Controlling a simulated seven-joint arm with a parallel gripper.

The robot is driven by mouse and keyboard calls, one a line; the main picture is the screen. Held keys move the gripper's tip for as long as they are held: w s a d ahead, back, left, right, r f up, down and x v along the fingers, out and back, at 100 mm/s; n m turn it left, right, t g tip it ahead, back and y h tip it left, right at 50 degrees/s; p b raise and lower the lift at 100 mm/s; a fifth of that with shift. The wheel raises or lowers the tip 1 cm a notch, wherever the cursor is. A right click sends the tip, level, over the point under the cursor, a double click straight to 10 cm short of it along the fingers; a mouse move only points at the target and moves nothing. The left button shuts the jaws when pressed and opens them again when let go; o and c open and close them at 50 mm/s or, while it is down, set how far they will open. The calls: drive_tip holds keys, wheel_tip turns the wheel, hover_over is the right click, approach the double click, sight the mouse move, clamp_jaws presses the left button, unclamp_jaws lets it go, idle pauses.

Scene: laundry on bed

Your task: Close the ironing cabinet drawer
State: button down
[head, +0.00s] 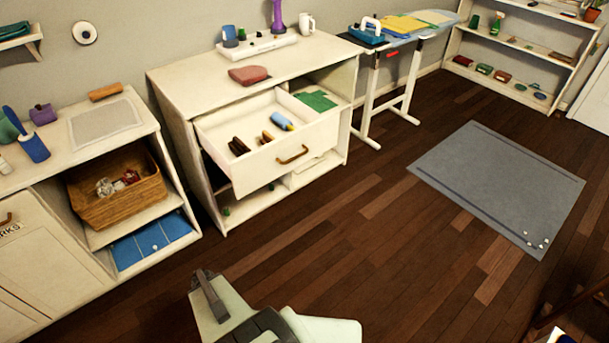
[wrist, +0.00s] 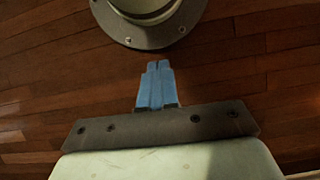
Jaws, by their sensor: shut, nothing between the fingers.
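The ironing cabinet (head: 170,92) is a white unit against the wall in the head view. Its drawer (head: 318,143) is pulled well out and has a brown curved handle (head: 292,155) on its front. Inside the drawer lie dark brown items (head: 239,146) and a blue bottle-like item (head: 283,121). My gripper (wrist: 158,65) shows in the wrist view with its blue fingers together and nothing between them, above the wood floor. In the head view my arm is low in front of the cabinet, apart from the drawer; the fingertips cannot be made out there.
A low cabinet with a wicker basket (head: 117,205) stands at the left. An ironing board (head: 416,27) stands right of the ironing cabinet. A grey rug (head: 497,185) lies at the right, and a shelf (head: 512,47) stands behind it. The wood floor before the drawer is clear.

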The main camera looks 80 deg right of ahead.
sight(313, 143)
drive_tip(key=s+d+r+m+t+h, duration=0.1)
drive_tip(key=s+d+r+m+t, duration=0.4)
drive_tip(key=s+d, duration=0.75)
drive_tip(key=s+d+r+m+t+h, duration=0.1)
drive_tip(key=s+d+m+t+h, duration=0.15)
drive_tip(key=s+d+m, duration=0.95)
drive_tip(key=s+d+r+m+t+h, duration=0.25)
drive_tip(key=s+d+r, duration=0.2)
drive_tip(key=d, duration=0.35)
drive_tip(key=s+d+r+m+t+h, duration=0.1)
drive_tip(key=s+d+r+t+h, duration=0.15)
drive_tip(key=s+d+r, duration=0.35)
drive_tip(key=w+d+r+m+t+h, duration=0.2)
drive_tip(key=d+r+m+t+h, duration=0.2)
drive_tip(key=d+r+m+h, duration=0.7)
drive_tip(key=w+d+m+y, duration=0.1)
drive_tip(key=w+d, duration=0.2)
drive_tip(key=w+d+r+m, duration=0.1)
drive_tip(key=w+d, duration=0.2)
drive_tip(key=d, duration=0.1)
drive_tip(key=w+d+m+y, duration=0.1)
drive_tip(key=w+d+m, duration=0.1)
drive_tip(key=w+d, duration=0.1)
drive_tip(key=shift+w+d+r+y, duration=0.15)
drive_tip(key=shift+w+r+y, duration=0.1)
drive_tip(key=shift+r+y, duration=0.1)
